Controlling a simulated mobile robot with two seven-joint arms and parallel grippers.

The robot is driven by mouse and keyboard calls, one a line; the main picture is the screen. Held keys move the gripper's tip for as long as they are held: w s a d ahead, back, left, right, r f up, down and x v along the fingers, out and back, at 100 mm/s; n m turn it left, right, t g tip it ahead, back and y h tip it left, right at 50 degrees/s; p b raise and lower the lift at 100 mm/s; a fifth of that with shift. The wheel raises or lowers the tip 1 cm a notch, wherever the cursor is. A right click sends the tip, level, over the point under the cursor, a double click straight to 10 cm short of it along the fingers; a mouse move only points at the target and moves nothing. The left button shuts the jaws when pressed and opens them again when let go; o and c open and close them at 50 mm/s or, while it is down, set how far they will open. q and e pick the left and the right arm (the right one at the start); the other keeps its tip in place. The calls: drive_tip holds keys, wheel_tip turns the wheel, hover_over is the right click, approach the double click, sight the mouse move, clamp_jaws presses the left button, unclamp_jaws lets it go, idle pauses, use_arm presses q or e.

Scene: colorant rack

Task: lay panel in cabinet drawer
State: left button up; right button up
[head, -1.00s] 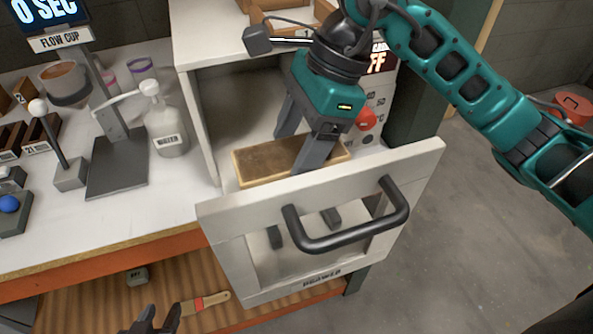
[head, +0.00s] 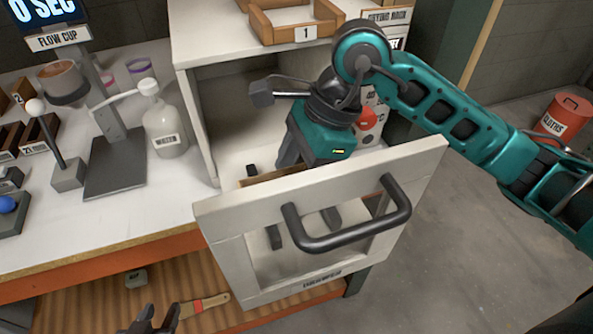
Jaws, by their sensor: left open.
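The panel (head: 272,176) is brown with a light edge. Only a narrow strip of it shows low behind the drawer's front, under my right gripper. The cabinet drawer (head: 232,215) is pulled out, with a white framed front and a black handle (head: 350,228). My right gripper (head: 290,160), on the teal arm from the right, reaches down behind the drawer front. Its fingertips are mostly hidden, so its grip on the panel cannot be made out. My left gripper (head: 152,320) shows its dark fingers at the bottom edge, apart and empty.
A white cabinet (head: 195,100) carries a wooden tray (head: 300,33) on top. A bottle (head: 163,125) and a flow cup stand (head: 112,150) are on the bench to its left. A brush (head: 203,305) lies on the lower shelf. Dark supports (head: 275,237) show through the drawer front.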

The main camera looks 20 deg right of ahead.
drive_tip(key=o, duration=0.4)
drive_tip(key=shift+c, duration=0.2)
drive_tip(key=shift+r, duration=0.2)
drive_tip(key=shift+r, duration=0.2)
drive_tip(key=v, duration=1.1)
drive_tip(key=shift+d+r, duration=0.25)
